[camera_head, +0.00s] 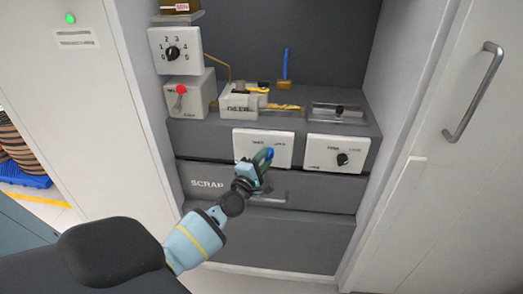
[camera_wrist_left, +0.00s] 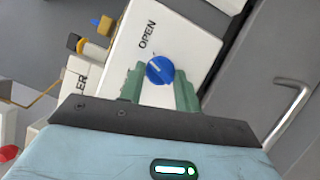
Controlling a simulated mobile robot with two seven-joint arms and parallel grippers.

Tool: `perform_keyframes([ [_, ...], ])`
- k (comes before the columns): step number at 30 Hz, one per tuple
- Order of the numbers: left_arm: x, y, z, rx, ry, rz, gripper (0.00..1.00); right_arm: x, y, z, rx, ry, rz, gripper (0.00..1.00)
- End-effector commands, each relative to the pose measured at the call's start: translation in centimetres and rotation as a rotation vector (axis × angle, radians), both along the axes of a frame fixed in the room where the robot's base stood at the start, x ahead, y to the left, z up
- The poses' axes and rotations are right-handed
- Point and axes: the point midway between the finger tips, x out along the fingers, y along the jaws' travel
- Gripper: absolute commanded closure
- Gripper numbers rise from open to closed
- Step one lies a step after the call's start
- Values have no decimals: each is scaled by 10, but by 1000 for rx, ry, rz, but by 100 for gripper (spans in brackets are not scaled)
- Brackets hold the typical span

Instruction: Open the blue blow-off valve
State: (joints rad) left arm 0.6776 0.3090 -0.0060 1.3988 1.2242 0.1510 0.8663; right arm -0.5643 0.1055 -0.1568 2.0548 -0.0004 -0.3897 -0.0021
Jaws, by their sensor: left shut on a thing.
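A round blue knob (camera_head: 268,153) sits on the front of a white panel (camera_head: 246,145) in the lower middle of the station. In the left wrist view the blue knob (camera_wrist_left: 160,70) is between the two green fingers, and a small light mark on it points toward its upper left. The word OPEN stands on the panel above it. My left gripper (camera_head: 262,160) is shut on the knob and hides part of the panel. Farther back, an upright blue lever (camera_head: 287,62) stands on a brass-coloured body (camera_head: 285,84). My right gripper is not in view.
A second white panel with a black knob (camera_head: 342,159) is to the right. A dial box (camera_head: 174,50) and a red-switch box (camera_head: 190,95) stand at the left. A drawer marked SCRAP (camera_head: 205,183) is below. The cabinet door handle (camera_head: 473,92) juts out at the right.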

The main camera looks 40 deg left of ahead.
Motion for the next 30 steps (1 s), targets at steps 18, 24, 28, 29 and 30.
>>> perform_keyframes([
  [18,1,0,10,358,216,1,90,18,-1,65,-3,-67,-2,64],
  [24,1,0,7,397,241,0,90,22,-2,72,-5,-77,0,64],
  [28,0,0,6,407,248,0,90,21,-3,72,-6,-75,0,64],
  [29,0,0,6,408,249,0,90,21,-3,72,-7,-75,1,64],
  [30,0,0,6,409,249,0,90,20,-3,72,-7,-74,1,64],
])
